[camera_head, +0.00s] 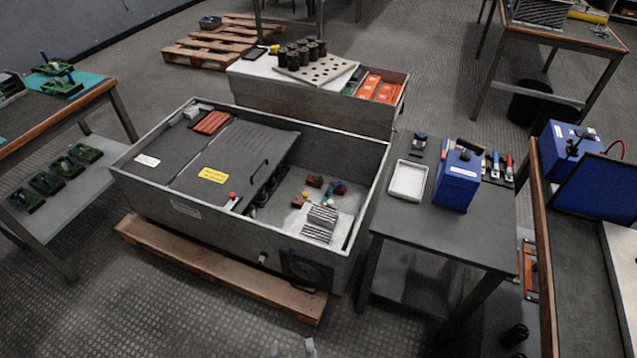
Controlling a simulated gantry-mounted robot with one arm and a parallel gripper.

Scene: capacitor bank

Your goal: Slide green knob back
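A grey open-topped capacitor bank cabinet (190,212) stands in the middle on a wooden pallet. In its right bay are small red blocks with coloured knobs, among them a blue knob (341,188) and a yellow one (305,196). A small greenish knob (318,179) seems to sit on the rear red block; it is too small to tell its slide position. My gripper (292,348) shows only as pale tips at the bottom edge, in front of the cabinet and well away from the knobs. The tips appear apart, with nothing seen between them.
A dark lid (235,150) with a handle covers the cabinet's left and middle. Finned silver blocks (320,221) lie in front of the knobs. A table (455,235) with a white tray (408,180) and a blue box (457,183) stands close on the right. Floor in front is clear.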

